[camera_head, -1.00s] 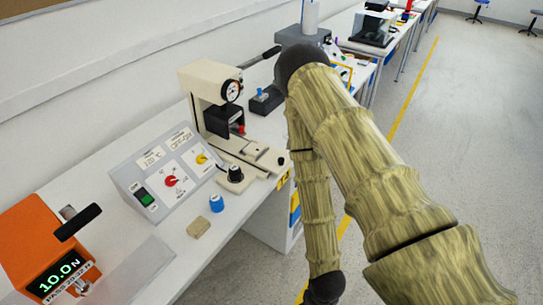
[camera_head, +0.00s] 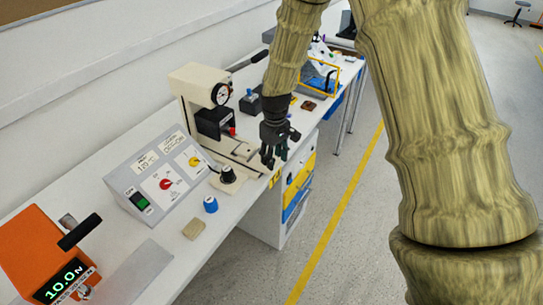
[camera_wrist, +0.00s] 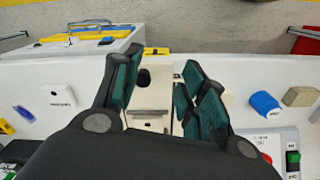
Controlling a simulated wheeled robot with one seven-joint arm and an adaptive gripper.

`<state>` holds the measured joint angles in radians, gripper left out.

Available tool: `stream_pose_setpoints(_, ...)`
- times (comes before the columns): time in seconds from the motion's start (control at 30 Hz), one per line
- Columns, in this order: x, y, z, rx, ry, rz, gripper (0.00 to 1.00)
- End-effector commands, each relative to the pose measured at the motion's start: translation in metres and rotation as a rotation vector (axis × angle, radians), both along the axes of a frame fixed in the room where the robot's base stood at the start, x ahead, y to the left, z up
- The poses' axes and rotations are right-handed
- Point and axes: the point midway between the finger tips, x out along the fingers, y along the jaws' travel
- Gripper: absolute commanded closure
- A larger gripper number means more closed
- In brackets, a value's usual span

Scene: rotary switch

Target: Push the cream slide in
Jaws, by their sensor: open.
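The cream slide (camera_head: 243,152) lies in the base of a cream press (camera_head: 195,85) on the white bench in the head view. Its outer end is hidden behind my gripper (camera_head: 274,155). In the wrist view the slide (camera_wrist: 150,103) sticks out between my fingers, with a dark round knob (camera_wrist: 143,77) at its end. My gripper (camera_wrist: 160,68) is open, its dark green-padded fingers spread on either side of the slide's line. It points down over the bench's front edge. I cannot tell whether it touches the slide.
An orange force gauge (camera_head: 40,255) stands at the front left. Floor is clear right of the bench.

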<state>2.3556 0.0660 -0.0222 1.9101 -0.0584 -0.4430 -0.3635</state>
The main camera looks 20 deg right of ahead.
Motion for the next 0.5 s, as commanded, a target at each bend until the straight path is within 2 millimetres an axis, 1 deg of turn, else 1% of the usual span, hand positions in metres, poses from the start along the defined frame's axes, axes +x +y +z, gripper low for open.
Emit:
stream_pose_setpoints(0.03,0.011,-0.002,0.022,-0.001,-0.006,0.01,0.58)
stream_pose_setpoints(0.1,0.019,-0.004,0.043,-0.003,-0.003,0.025,0.58)
stream_pose_setpoints(0.2,0.027,-0.005,0.062,-0.005,-0.001,0.039,0.58)
stream_pose_setpoints(0.27,0.028,-0.005,0.067,-0.006,0.002,0.044,0.58)
stream_pose_setpoints(0.33,0.029,-0.004,0.067,-0.007,0.003,0.047,0.58)
stream_pose_setpoints(0.5,0.029,-0.004,0.053,-0.006,0.005,0.048,0.58)
